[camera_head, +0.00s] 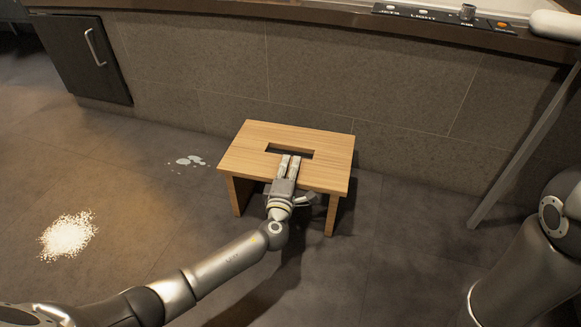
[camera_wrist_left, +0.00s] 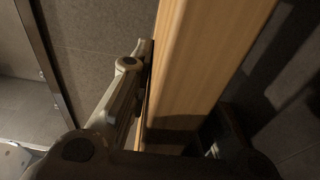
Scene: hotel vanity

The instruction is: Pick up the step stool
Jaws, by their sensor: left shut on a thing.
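The wooden step stool (camera_head: 240,151) stands on the tiled floor in front of the vanity wall, with a slot cut in its top. My left gripper (camera_head: 290,163) reaches over the stool's front edge and is shut on the strip of top between that edge and the slot. In the left wrist view, the pale wood of the stool (camera_wrist_left: 205,60) lies against a finger of my left gripper (camera_wrist_left: 150,105). The other finger is mostly hidden. My right arm shows at the right edge of the head view, but its gripper is out of view.
White granules (camera_head: 67,235) are spilled on the floor at the left, and a small puddle (camera_head: 188,161) lies left of the stool. A dark cabinet door (camera_head: 85,60) is at the upper left. A slanted grey bar (camera_head: 522,152) stands at the right. The vanity edge runs across the top.

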